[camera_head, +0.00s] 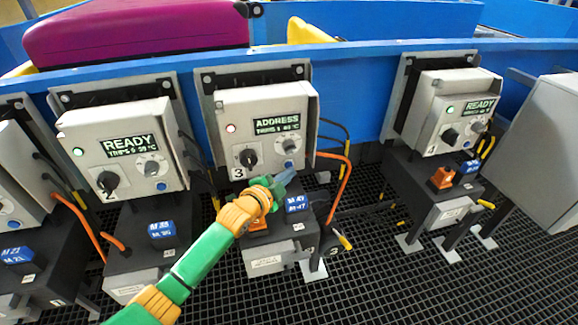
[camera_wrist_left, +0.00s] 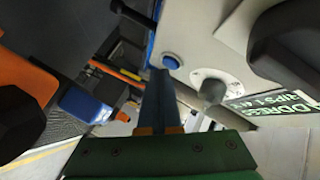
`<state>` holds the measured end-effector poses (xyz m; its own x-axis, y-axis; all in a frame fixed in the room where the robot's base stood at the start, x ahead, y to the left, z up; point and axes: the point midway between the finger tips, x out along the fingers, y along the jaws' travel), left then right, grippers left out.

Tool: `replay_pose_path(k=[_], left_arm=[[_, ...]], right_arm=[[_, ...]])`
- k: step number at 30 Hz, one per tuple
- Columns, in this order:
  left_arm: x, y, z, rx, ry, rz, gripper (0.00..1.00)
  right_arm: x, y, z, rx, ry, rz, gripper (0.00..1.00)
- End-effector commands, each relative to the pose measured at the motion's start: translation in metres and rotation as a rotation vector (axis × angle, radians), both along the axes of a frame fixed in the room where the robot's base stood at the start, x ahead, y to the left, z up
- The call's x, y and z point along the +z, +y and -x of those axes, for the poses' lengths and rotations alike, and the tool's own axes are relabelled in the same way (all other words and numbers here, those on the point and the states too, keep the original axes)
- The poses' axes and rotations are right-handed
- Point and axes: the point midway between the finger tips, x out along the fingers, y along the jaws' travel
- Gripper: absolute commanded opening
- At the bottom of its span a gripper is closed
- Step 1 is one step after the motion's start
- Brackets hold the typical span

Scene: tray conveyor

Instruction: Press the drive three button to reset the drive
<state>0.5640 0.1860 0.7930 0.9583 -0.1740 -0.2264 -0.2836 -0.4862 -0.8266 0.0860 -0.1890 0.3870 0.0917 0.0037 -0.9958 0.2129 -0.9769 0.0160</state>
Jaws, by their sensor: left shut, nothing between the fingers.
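The drive three box (camera_head: 262,108) is pale grey, with a "3" label and a green display (camera_head: 277,124) reading "ADDRESS". It carries a black rotary knob (camera_head: 248,157), a smaller grey dial (camera_head: 289,146), and a blue button (camera_head: 289,164) at its lower right. My left gripper (camera_head: 284,178) is shut and empty, its tip just below that button. In the left wrist view, the shut fingers (camera_wrist_left: 160,78) point toward the blue button (camera_wrist_left: 171,61), seemingly a small gap short of it. The grey dial (camera_wrist_left: 212,90) is right of the fingers. My right gripper is out of view.
Drive two (camera_head: 125,150) on the left and another drive box (camera_head: 455,115) on the right show "READY" with green lights. Orange cables (camera_head: 345,180) hang beside drive three. A motor with a blue label (camera_head: 297,203) sits below it. A blue conveyor wall (camera_head: 360,90) runs behind.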

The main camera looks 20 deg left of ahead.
Motion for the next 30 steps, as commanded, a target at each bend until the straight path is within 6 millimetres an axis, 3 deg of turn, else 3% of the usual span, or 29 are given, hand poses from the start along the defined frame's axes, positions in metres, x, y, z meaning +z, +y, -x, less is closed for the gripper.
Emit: replay_pose_path(k=[30], left_arm=[[0.0001, 0.0051, -0.0075, 0.000, 0.000, 0.000, 0.00]], right_arm=[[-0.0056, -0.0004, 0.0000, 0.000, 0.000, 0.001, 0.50]])
